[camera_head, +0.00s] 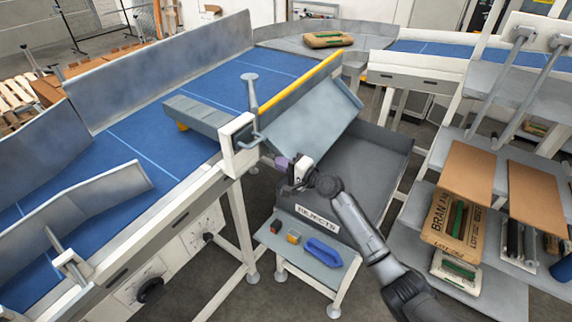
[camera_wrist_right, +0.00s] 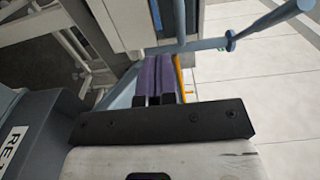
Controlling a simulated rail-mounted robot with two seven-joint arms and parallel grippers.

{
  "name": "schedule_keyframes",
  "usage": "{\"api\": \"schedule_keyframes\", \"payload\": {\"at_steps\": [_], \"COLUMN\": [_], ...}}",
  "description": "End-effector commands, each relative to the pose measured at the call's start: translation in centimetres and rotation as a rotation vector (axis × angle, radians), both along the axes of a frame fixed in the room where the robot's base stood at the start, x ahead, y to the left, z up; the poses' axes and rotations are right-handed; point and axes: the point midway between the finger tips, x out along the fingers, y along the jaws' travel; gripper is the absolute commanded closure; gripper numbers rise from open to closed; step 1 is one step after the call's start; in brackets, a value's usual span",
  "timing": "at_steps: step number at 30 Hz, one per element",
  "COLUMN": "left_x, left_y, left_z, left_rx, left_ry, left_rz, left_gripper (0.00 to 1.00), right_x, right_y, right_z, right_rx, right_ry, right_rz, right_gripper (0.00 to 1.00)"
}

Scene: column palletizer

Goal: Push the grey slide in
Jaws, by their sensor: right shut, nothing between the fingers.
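The grey slide (camera_head: 315,112) is a tilted flat panel between the blue belt and the dark rejects bin in the head view. A yellow strip (camera_head: 300,82) runs along its upper edge. My right gripper (camera_head: 281,161) is at the slide's lower left end, beside the white bracket on the conveyor frame. Its purple fingers (camera_wrist_right: 160,80) are shut together and empty in the right wrist view. The frames do not show clearly whether they touch the slide. My left gripper is not in view.
A blue-grey T-shaped handle (camera_head: 251,95) rises by the bracket. The rejects bin (camera_head: 385,150) stands below the slide. A small table (camera_head: 290,258) holds a blue item and small blocks. Shelves with sacks stand at right. A sack (camera_head: 328,39) lies on the far conveyor curve.

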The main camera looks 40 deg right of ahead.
Motion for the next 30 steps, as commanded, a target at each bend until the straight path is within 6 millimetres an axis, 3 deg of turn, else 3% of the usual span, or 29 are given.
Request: {"api": "schedule_keyframes", "payload": {"at_steps": [7, 25, 30], "left_x": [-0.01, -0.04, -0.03], "left_y": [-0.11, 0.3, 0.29], "left_z": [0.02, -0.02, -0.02], "left_rx": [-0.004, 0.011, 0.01], "left_ry": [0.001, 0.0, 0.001], "left_rz": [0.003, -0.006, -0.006], "left_gripper": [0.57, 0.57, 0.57], "right_x": [-1.18, -1.2, -1.35], "right_y": [-0.36, -0.35, 0.12], "right_z": [0.06, 0.06, -0.42], "right_rx": [0.0, -0.002, -0.11], "right_ry": [0.0, -0.001, -0.005], "right_rz": [0.0, 0.0, 0.032], "right_gripper": [1.0, 1.0, 1.0]}}
